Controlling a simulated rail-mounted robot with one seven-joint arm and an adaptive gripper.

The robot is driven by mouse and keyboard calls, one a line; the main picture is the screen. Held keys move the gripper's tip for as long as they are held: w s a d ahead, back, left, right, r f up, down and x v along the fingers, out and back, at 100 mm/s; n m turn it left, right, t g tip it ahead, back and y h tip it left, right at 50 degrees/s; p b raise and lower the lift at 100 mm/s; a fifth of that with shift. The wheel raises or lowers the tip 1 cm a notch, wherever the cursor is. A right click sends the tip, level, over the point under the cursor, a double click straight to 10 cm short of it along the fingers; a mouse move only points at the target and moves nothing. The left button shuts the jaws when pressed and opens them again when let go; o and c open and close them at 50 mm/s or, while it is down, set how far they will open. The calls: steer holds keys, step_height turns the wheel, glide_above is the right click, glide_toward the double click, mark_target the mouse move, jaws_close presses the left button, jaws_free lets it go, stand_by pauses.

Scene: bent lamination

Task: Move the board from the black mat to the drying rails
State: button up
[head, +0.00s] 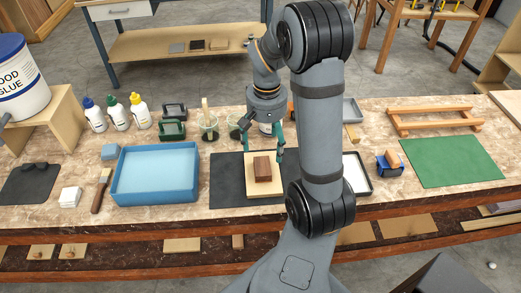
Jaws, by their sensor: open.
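A light wooden board (265,190) lies on the black mat (227,185) in the middle of the bench. A dark brown block (262,168) sits on top of the board. My gripper (263,155) points down above the mat, over the far part of the board, with its two fingers apart and nothing seen between them. I cannot tell its exact height. The drying rails (435,120), a low wooden frame, stand at the back right. My arm hides the right part of the mat.
A blue tray (155,174) stands left of the mat. A green mat (450,160) lies bare in front of the rails. A blue tool with an orange part (390,164) and a white-bottomed tray (356,174) are right of my arm.

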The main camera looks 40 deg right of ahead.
mark_target(266, 166)
step_height(266, 166, down, 10)
steer(key=shift+r, duration=0.1)
stand_by(0.4)
steer(key=shift+c, duration=1.2)
steer(key=c, duration=1.1)
steer(key=shift+c, duration=0.4)
